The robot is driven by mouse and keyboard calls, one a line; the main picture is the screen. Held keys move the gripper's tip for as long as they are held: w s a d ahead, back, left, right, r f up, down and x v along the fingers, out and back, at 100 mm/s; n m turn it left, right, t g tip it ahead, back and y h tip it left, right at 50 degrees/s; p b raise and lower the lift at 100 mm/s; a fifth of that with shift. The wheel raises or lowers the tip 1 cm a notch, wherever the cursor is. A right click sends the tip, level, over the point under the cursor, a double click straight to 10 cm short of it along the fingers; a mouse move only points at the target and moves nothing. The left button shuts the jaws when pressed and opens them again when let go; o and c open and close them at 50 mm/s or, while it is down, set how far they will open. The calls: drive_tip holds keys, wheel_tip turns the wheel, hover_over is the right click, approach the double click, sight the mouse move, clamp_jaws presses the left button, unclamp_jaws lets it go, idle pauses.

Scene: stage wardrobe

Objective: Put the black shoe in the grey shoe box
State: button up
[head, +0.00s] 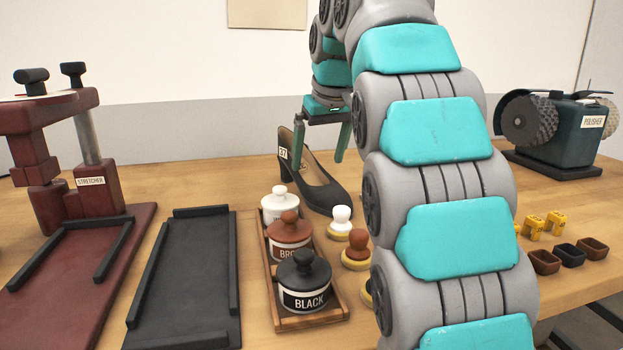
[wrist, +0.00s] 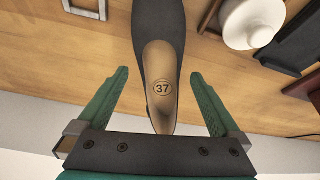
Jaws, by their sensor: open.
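The black shoe (head: 325,195), a heeled pump, stands on the wooden table behind the polish jars. A small white tag shows at its heel end. My gripper (head: 318,158) is open and points down above the shoe's heel end. In the wrist view the shoe (wrist: 158,28) lies between the two spread green fingers of my gripper (wrist: 160,74), with gaps on both sides. Its tan insole is marked 37, and its rear end is partly hidden by the gripper body. I see no grey shoe box in either view.
A wooden tray (head: 333,313) holds white, brown and black polish jars. Small brushes (head: 357,244) stand beside it. A black railed board (head: 190,275) and red stretcher (head: 60,165) are left. A polisher (head: 565,130) and several small blocks (head: 545,260) are right.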

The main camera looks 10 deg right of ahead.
sight(315, 179)
drive_tip(key=shift+p+x, duration=0.35)
drive_tip(key=shift+x, duration=3.2)
drive_tip(key=shift+d+r, duration=0.1)
drive_tip(key=c, duration=1.5)
drive_tip(key=shift+o, duration=0.2)
